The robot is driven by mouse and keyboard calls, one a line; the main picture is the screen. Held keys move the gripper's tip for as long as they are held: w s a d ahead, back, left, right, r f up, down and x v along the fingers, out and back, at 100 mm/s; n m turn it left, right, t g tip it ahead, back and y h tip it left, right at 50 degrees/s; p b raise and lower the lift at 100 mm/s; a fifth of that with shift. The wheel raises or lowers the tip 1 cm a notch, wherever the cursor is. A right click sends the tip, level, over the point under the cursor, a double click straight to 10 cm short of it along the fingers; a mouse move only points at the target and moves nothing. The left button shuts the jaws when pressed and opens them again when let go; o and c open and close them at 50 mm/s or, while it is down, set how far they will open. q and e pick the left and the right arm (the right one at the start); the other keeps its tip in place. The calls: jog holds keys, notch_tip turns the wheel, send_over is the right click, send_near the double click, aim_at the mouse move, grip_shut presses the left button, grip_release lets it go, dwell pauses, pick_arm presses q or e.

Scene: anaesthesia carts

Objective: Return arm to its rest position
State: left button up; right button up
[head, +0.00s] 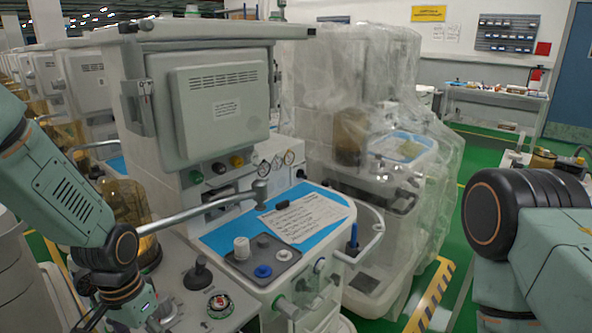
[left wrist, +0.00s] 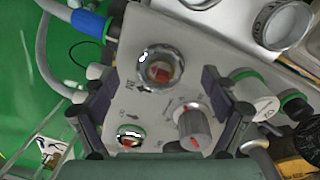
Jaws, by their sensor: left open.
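My left arm (head: 60,185) comes in from the left in the head view and bends down at its wrist near the cart's front left. In the left wrist view, my left gripper (left wrist: 156,80) is open, its two dark fingers spread apart. Nothing is between the fingers except the view of a pale control panel (left wrist: 180,60) behind them. The panel carries a grey knob with a red mark (left wrist: 194,124) and round gauges or windows with red inside (left wrist: 160,70). I cannot tell whether the fingers touch it. My right arm (head: 530,225) is at the right edge; its gripper is out of view.
The anaesthesia cart (head: 225,100) stands close in front, with a metal bar (head: 190,212), a blue tray (head: 220,240) and a paper sheet (head: 305,215). A plastic-wrapped cart (head: 370,120) stands behind it. Green floor (head: 450,250) shows between that cart and my right arm.

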pick_arm(q)
jog(key=m, duration=0.9)
jog(key=shift+m, duration=0.4)
jog(key=m, duration=0.5)
jog(key=shift+w+y, duration=0.1)
jog(key=shift+y, duration=0.3)
jog(key=shift+d+m, duration=0.1)
jog(key=shift+m, duration=2.1)
